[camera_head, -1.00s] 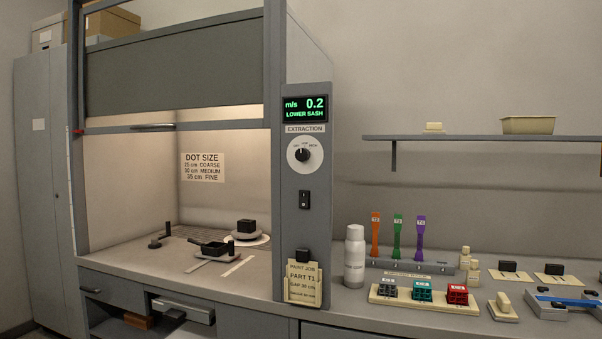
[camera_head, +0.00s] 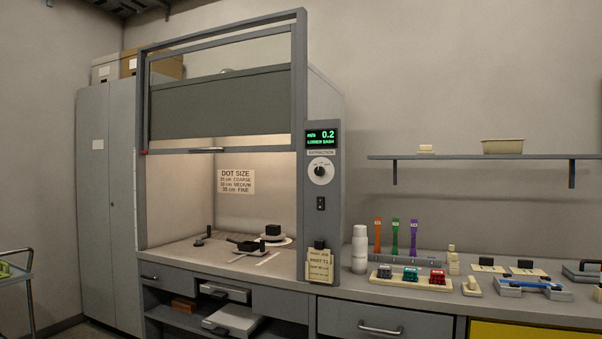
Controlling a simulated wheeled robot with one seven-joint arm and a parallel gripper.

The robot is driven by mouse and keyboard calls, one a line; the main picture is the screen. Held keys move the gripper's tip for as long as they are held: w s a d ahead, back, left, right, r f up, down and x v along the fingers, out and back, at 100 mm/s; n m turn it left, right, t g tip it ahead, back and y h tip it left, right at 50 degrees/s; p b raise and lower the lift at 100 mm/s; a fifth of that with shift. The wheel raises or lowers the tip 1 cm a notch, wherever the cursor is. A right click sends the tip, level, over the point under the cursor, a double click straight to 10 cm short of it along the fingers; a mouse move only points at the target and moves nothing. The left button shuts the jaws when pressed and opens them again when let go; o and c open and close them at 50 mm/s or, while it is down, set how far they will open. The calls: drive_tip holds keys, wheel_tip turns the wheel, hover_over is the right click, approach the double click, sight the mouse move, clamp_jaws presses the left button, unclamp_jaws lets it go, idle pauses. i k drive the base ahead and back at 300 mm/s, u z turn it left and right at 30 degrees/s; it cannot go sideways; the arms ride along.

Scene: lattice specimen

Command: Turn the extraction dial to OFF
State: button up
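The extraction dial (camera_head: 320,171) is a black knob on a round white plate, on the grey front post of the fume hood. It sits below a green-lit display (camera_head: 322,138) that reads 0.2 m/s and LOWER SASH. The dial's labels are too small to read now; in the earlier, closer view the knob's mark points roughly up. A black rocker switch (camera_head: 321,203) is below the dial. My gripper is not in view.
The hood sash (camera_head: 219,103) is raised, with dark items on the hood floor. The bench (camera_head: 400,288) runs right with a white bottle (camera_head: 359,249) and colored blocks. A grey cabinet (camera_head: 106,200) stands left. A trolley (camera_head: 18,285) is at the left edge.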

sight(319, 171)
drive_tip(key=u, duration=0.6)
drive_tip(key=i, duration=0.85)
drive_tip(key=u, duration=0.45)
